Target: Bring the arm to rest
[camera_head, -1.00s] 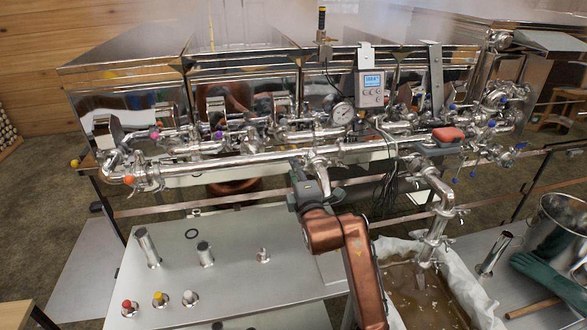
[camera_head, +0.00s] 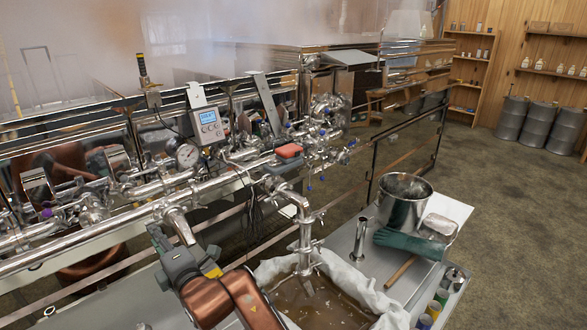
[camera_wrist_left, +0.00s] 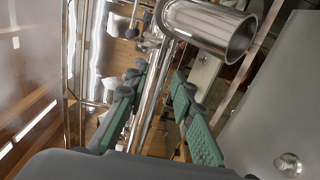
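My left arm (camera_head: 233,299) is copper-coloured and reaches up from the bottom of the head view. Its dark grey left gripper (camera_head: 157,234) is just below and in front of the steel pipe (camera_head: 130,218) of the evaporator. In the left wrist view its two green-padded fingers (camera_wrist_left: 158,88) are spread apart. A steel pipe shows in the gap between them, and I cannot tell how deep it lies. Nothing is visibly gripped. An open steel tube end (camera_wrist_left: 238,40) is above and right of the fingers. My right gripper is in neither view.
Right of my arm, a spout (camera_head: 305,245) hangs over a cloth-lined tub (camera_head: 388,306) of brown liquid. A steel bucket (camera_head: 402,205) and green gloves (camera_head: 408,243) are on the bench beyond. Floor (camera_head: 500,225) at the right is clear. Steam hangs over the pans.

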